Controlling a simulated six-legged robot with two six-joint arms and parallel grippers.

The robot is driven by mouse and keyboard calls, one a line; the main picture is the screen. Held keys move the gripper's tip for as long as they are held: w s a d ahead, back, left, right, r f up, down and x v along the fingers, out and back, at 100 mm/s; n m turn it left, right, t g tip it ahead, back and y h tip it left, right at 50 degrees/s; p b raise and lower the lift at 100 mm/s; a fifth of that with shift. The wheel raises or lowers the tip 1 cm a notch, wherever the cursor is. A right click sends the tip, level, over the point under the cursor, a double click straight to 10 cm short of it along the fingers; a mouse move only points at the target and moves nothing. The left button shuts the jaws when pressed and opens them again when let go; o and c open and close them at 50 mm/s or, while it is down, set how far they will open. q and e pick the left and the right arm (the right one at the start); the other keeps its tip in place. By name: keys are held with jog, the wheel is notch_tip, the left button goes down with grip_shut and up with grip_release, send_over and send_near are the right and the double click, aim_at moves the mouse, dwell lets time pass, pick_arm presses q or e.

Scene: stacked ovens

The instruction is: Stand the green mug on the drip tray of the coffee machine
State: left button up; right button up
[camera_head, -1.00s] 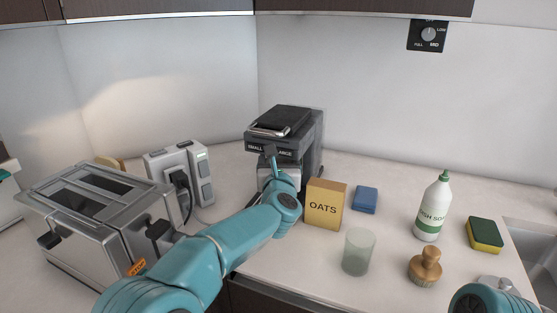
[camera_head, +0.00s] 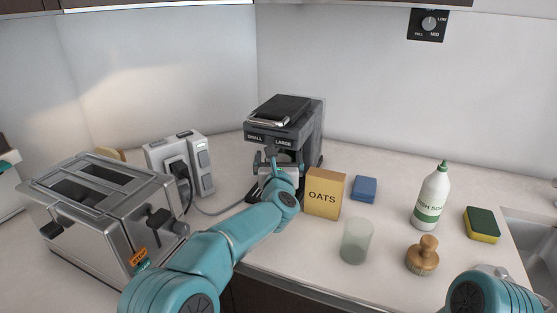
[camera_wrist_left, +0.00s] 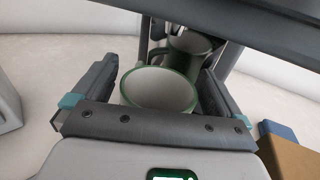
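The coffee machine (camera_head: 287,128) stands at the back of the counter, with its SMALL and LARGE labels facing me. My left arm reaches to its front, and the left gripper (camera_head: 270,158) is at the opening below the labels. In the left wrist view the green mug (camera_wrist_left: 158,90), with a green rim and pale inside, sits upright between the fingers of my left gripper (camera_wrist_left: 160,72). The fingers lie close on both sides; whether they press on it is unclear. A second mug shape (camera_wrist_left: 190,48) shows behind it, perhaps a reflection. My right gripper is out of view.
An oats box (camera_head: 324,193) stands just right of my left gripper, with a blue block (camera_head: 364,188) behind. A glass (camera_head: 356,241), wooden brush (camera_head: 423,256), soap bottle (camera_head: 431,198) and sponge (camera_head: 482,225) are farther right. A toaster (camera_head: 105,205) and grey device (camera_head: 181,165) stand left.

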pick_arm(q)
jog(key=shift+r, duration=0.2)
jog(key=shift+s+f, duration=0.1)
jog(key=shift+s, duration=0.1)
jog(key=s+b, duration=0.4)
jog(key=s, duration=0.7)
jog(key=shift+s, duration=0.35)
